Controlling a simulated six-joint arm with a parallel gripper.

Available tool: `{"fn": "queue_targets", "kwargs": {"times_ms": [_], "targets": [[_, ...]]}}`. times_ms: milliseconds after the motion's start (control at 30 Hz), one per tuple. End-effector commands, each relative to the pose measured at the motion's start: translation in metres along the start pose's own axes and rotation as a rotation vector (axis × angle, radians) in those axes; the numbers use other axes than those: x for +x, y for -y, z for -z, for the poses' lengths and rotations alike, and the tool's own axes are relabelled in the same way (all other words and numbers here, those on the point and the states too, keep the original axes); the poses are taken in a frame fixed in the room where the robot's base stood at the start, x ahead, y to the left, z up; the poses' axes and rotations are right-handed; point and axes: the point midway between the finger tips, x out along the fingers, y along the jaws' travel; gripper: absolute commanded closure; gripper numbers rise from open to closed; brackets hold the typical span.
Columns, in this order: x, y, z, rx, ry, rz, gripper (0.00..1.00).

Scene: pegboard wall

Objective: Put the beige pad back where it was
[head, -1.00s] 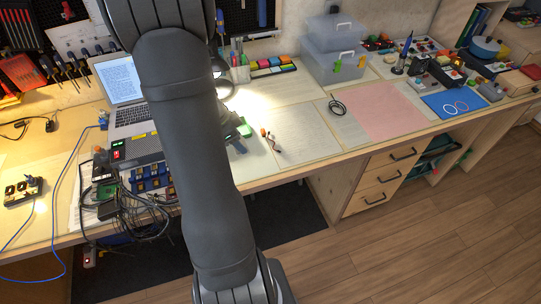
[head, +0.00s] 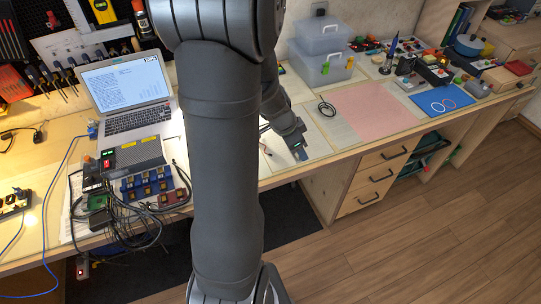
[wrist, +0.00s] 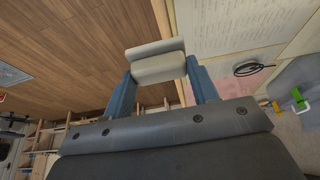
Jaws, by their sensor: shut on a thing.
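My gripper (wrist: 160,72) is shut on the beige pad (wrist: 158,64), a pale block with a thin upper edge and a rounded lower part. The pad sits between the two blue fingers in the wrist view. In the head view, my gripper (head: 299,150) is over the bench near its front edge, left of the pink sheet (head: 372,112). I cannot make out the pad in the head view. My arm covers much of the middle of the bench.
An open laptop (head: 128,92), a grey box (head: 130,155) and tangled cables are on the left. Clear plastic bins (head: 318,62) stand at the back. A black cable coil (head: 326,108) lies right of my gripper. A blue mat (head: 441,101) is farther right.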

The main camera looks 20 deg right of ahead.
Motion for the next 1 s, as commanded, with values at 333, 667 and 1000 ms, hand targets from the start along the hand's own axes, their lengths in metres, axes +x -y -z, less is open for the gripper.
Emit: {"fn": "queue_targets", "kwargs": {"times_ms": [333,667,1000], "targets": [[0.028,0.066,-0.055,-0.007,0.001,-0.001,0.71],[0.042,0.087,-0.074,-0.003,0.001,-0.003,0.71],[0.073,0.087,-0.087,-0.001,0.001,-0.002,0.71]]}}
